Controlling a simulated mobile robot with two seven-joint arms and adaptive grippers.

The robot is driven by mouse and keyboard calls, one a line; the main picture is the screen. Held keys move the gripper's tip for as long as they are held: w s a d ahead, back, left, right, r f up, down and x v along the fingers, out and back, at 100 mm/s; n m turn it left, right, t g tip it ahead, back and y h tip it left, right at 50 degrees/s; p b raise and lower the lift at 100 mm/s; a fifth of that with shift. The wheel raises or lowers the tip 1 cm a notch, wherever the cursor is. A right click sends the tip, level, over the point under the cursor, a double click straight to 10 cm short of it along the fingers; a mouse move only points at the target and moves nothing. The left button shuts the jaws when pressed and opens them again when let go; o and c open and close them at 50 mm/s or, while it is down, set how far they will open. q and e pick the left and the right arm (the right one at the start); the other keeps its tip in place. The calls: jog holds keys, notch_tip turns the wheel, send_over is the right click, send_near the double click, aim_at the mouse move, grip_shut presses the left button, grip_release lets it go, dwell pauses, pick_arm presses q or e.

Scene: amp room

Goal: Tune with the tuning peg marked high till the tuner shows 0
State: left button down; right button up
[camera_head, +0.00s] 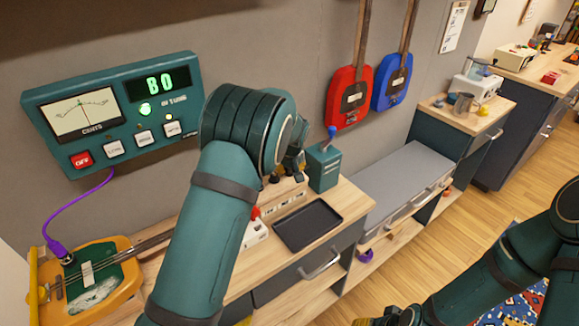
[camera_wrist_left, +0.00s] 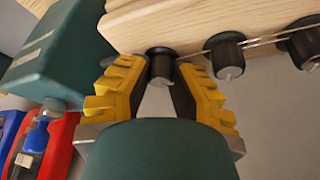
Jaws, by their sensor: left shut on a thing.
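The teal tuner (camera_head: 118,110) hangs on the wall. Its display (camera_head: 160,81) has green characters that look like "B0", and a green light (camera_head: 145,109) glows by the "IN TUNE" label. The dial needle (camera_head: 83,108) is near the middle; its exact reading is too small to tell. The orange instrument (camera_head: 120,272) lies on the bench, its neck passing behind my left arm. In the left wrist view, my left gripper (camera_wrist_left: 160,72) is shut on a dark tuning peg (camera_wrist_left: 160,58); other pegs (camera_wrist_left: 226,58) sit to the right. My right gripper (camera_head: 395,316) is partly cut off at the bottom edge.
A black tray (camera_head: 307,225) lies on the bench right of my left arm. A teal box (camera_head: 323,167) stands close behind the pegs. Red (camera_head: 347,98) and blue (camera_head: 391,82) instruments hang on the wall. A grey lower surface (camera_head: 395,185) to the right is clear.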

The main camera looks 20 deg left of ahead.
pick_arm(q)
jog(key=shift+f, duration=0.15)
jog(key=c, duration=0.8)
grip_release()
